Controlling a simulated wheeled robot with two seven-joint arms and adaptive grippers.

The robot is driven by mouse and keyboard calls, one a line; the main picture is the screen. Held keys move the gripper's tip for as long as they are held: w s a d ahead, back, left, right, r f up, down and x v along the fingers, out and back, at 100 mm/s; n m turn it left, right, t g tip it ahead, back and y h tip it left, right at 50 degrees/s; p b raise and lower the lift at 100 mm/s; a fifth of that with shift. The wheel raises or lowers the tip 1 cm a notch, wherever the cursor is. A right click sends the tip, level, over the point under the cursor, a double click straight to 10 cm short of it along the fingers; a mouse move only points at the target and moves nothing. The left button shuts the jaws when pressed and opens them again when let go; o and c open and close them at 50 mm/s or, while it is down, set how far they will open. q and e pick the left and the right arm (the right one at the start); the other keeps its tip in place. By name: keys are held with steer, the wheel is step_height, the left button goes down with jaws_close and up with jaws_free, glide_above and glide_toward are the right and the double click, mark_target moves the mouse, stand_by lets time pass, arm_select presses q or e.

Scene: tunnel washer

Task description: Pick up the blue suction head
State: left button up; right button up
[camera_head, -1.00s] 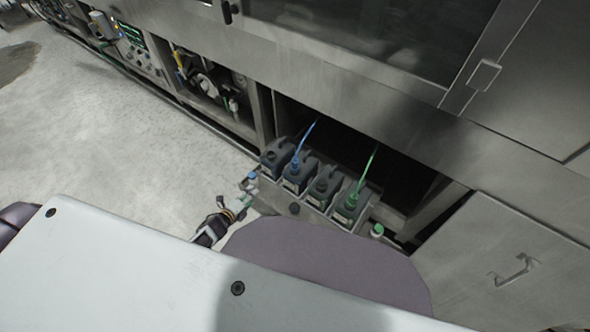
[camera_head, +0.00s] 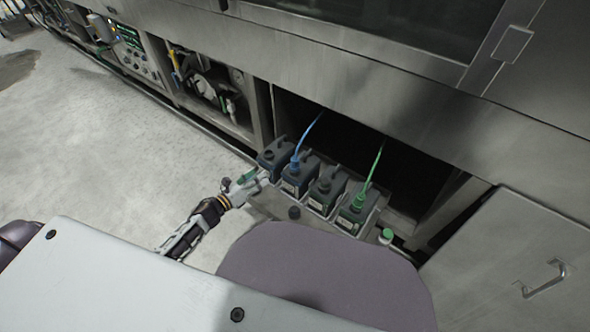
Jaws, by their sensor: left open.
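The blue suction head (camera_head: 295,164) sits on top of the second dark canister from the left, with a blue hose rising from it into the cabinet. My left gripper (camera_head: 257,180) is open at the left end of the canister tray, just left of and in front of the leftmost canister. It is apart from the blue suction head and seems to hold nothing.
A green suction head (camera_head: 359,200) with a green hose sits on the rightmost canister. The row stands on a pulled-out metal tray (camera_head: 268,205). A closed cabinet door (camera_head: 510,270) stands right. Floor at left is clear.

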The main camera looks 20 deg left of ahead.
mark_target(295, 165)
arm_select(q)
steer(key=shift+w+d+r+m+h+b, duration=0.1)
steer(key=shift+d+r+m+h+b, duration=0.45)
steer(key=shift+m+b, duration=0.6)
steer(key=shift+s+d+r+m+h+b, duration=0.1)
steer(key=shift+d+r+m+h+b, duration=0.5)
steer(key=shift+m, duration=1)
steer(key=shift+w+d+r+m+h+b, duration=0.1)
steer(key=shift+d+r+m+h+b, duration=0.25)
steer(key=shift+d+m+h+b, duration=0.6)
arm_select(e)
steer(key=shift+w+a+r+t+y, duration=0.25)
steer(key=shift+a+r, duration=0.1)
steer(key=shift+r, duration=0.3)
steer(key=shift+w+a+r+t+y, duration=0.2)
steer(key=shift+a+r+y, duration=0.1)
steer(key=shift+r, duration=0.35)
arm_select(q)
steer(key=shift+a+m+y, duration=0.25)
steer(key=shift+m+y, duration=0.05)
steer(key=shift+m, duration=0.1)
steer(key=b+x, duration=0.2)
steer(key=x, duration=0.6)
steer(key=shift+w+f, duration=0.2)
steer(key=shift+w, duration=0.05)
arm_select(e)
steer(key=shift+s+a+f, duration=0.1)
steer(key=shift+a+f, duration=0.05)
steer(key=shift+f, duration=1.15)
